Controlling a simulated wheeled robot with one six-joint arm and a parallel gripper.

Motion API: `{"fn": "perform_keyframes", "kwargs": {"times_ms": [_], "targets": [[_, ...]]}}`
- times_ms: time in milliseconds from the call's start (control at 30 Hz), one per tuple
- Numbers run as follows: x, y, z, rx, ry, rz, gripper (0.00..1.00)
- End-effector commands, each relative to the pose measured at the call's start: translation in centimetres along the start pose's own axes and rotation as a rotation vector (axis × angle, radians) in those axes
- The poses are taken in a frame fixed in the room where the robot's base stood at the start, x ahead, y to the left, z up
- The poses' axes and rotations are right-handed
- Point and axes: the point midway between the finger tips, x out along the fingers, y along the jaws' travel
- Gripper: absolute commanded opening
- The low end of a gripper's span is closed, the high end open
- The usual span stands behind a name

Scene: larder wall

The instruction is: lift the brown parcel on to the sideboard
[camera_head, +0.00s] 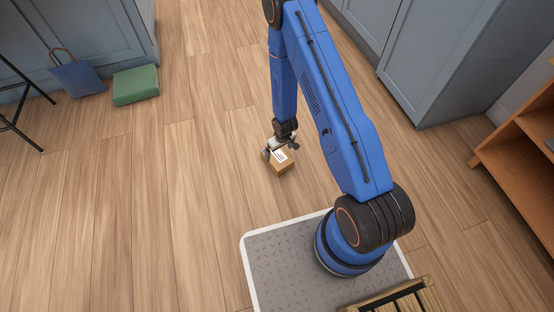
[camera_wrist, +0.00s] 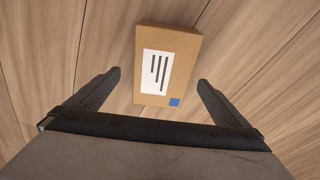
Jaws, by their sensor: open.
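The brown parcel (camera_head: 284,165) lies on the wooden floor in front of my base in the head view. It is a small cardboard box with a white label and a blue square, clear in the wrist view (camera_wrist: 185,50). My gripper (camera_head: 281,149) is down at the parcel, above or around its near part; the head view does not settle which. In the wrist view my gripper (camera_wrist: 158,78) is open, with a finger on each side of the parcel's lower end and gaps on both sides. I cannot tell for certain which piece of furniture is the sideboard.
A green box (camera_head: 135,85) and a blue bag (camera_head: 77,78) rest on the floor by the blue-grey cabinets (camera_head: 80,35) at upper left. A dark-legged stool (camera_head: 22,80) stands at the left edge. An orange-brown wooden shelf unit (camera_head: 515,165) stands at right. The floor around the parcel is clear.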

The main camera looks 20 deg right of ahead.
Motion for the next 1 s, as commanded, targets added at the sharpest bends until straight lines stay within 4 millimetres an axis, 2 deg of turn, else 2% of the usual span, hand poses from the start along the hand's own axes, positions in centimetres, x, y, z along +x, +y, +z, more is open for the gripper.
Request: {"fn": "perform_keyframes", "kwargs": {"times_ms": [267, 633, 933, 1000], "targets": [[1.1, -0.1, 0.0, -0.001, -0.001, 0.0, 1.0], [5.2, -0.5, -0.2, 0.0, -0.002, 0.0, 1.0], [5.7, -0.5, -0.3, 0.0, 0.0, 0.0, 1.0], [5.7, -0.5, -0.3, 0.0, 0.0, 0.0, 0.83]]}}
